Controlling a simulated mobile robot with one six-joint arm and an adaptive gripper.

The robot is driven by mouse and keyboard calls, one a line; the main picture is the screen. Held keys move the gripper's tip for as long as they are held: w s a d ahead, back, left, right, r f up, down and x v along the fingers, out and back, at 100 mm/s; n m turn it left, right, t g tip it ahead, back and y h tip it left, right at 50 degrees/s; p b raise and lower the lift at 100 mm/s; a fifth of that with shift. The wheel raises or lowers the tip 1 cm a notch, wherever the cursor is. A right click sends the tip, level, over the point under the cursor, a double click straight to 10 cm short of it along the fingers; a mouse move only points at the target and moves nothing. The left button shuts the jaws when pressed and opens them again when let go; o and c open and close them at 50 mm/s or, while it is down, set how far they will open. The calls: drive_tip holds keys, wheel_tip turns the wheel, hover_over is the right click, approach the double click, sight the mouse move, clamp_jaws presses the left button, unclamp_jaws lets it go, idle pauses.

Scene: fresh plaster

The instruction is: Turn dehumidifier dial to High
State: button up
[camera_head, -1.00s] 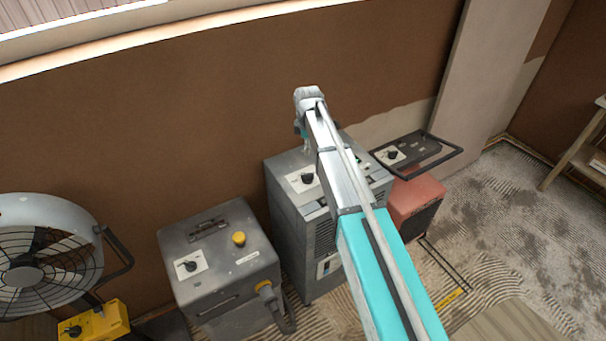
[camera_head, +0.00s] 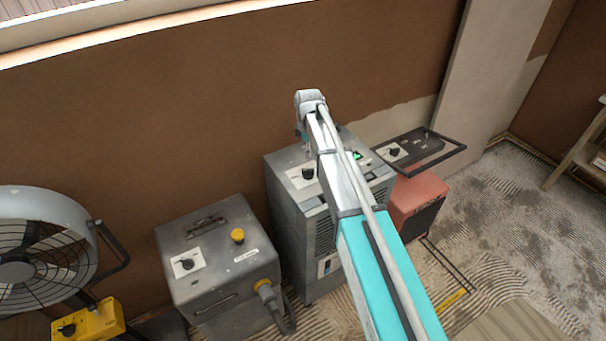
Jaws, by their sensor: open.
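The tall grey cabinet (camera_head: 288,222) in the middle looks like the dehumidifier, though I cannot read its labels. Its black dial (camera_head: 307,172) sits on a white plate on the top, just left of my arm. The dial's exact setting is too small to read. A small green light (camera_head: 358,155) shows on the top, right of my arm. My gripper (camera_head: 304,140) is above the back of the cabinet top, behind the dial and apart from it. It is open, mostly hidden by my wrist, and no held object shows.
A lower grey box (camera_head: 220,262) with a dial, yellow knob and hose stands left. A drum fan (camera_head: 40,245) and yellow box (camera_head: 90,322) are farther left. A red unit (camera_head: 418,200) with a black handle frame stands right. The brown wall is close behind.

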sight(307, 170)
drive_tip(key=shift+f+b, duration=4.7)
drive_tip(key=shift+f, duration=0.35)
